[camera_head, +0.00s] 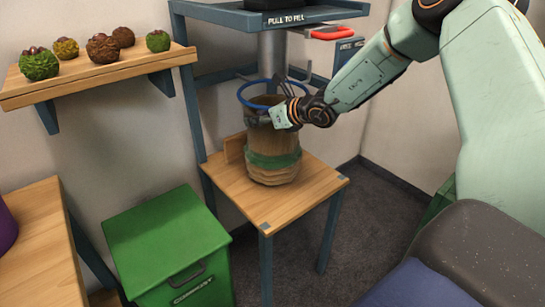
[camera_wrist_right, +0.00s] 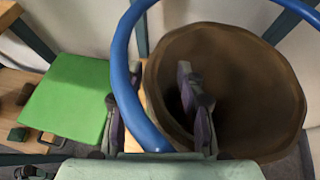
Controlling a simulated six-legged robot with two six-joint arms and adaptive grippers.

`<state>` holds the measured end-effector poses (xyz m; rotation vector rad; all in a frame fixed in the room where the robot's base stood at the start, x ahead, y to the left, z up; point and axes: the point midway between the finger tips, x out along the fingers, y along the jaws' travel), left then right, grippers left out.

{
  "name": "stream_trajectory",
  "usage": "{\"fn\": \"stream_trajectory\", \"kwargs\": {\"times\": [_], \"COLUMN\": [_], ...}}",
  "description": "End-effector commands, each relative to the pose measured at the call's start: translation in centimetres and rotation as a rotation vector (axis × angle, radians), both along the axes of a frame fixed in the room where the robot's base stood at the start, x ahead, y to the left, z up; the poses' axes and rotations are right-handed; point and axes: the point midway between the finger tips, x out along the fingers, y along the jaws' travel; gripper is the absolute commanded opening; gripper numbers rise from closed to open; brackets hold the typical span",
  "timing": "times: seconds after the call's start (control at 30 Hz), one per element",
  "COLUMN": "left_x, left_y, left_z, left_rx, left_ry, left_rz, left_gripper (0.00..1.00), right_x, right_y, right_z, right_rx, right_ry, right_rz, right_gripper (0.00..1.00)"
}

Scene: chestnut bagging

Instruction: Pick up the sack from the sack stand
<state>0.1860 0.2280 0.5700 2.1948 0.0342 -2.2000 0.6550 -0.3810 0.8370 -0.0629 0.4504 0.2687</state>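The sack (camera_head: 272,165) is brown with a green band and stands upright on the wooden top of the sack stand (camera_head: 235,192). A blue ring (camera_head: 240,92) surrounds its open mouth. My right gripper (camera_head: 258,119) is at the sack's upper part, coming from the right. In the right wrist view, the gripper's (camera_wrist_right: 155,112) fingers are apart. One finger reaches into the dark mouth of the sack (camera_wrist_right: 270,90), and the other is outside its rim, beside the blue ring (camera_wrist_right: 124,75). Contact with the sack wall cannot be told. My left gripper is out of view.
A green compost bin (camera_head: 165,235) stands left of the stand, also visible in the right wrist view (camera_wrist_right: 68,95). A wooden shelf (camera_head: 150,63) with several chestnut burrs is on the wall. A "PULL TO FILL" platform (camera_head: 270,15) is above the sack.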

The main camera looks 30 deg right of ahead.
Motion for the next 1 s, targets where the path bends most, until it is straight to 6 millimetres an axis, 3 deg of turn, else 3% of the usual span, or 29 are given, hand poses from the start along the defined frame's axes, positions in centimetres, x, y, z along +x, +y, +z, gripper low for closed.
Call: {"fn": "stream_trajectory", "kwargs": {"times": [0.37, 0.8, 1.0], "left_x": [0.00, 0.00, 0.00], "left_y": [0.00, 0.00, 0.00], "left_z": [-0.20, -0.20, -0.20], "left_rx": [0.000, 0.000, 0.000], "left_ry": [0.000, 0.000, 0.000], "left_rz": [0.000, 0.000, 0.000], "left_gripper": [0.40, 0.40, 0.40], "right_x": [0.77, 0.74, 0.75], "right_y": [0.27, 0.25, 0.25], "right_z": [-0.30, -0.29, -0.27], "right_rx": [0.001, 0.001, 0.001], "right_ry": [-0.001, -0.001, -0.002], "right_rz": [0.001, 0.001, 0.001], "right_gripper": [0.38, 0.01, 0.00]}}
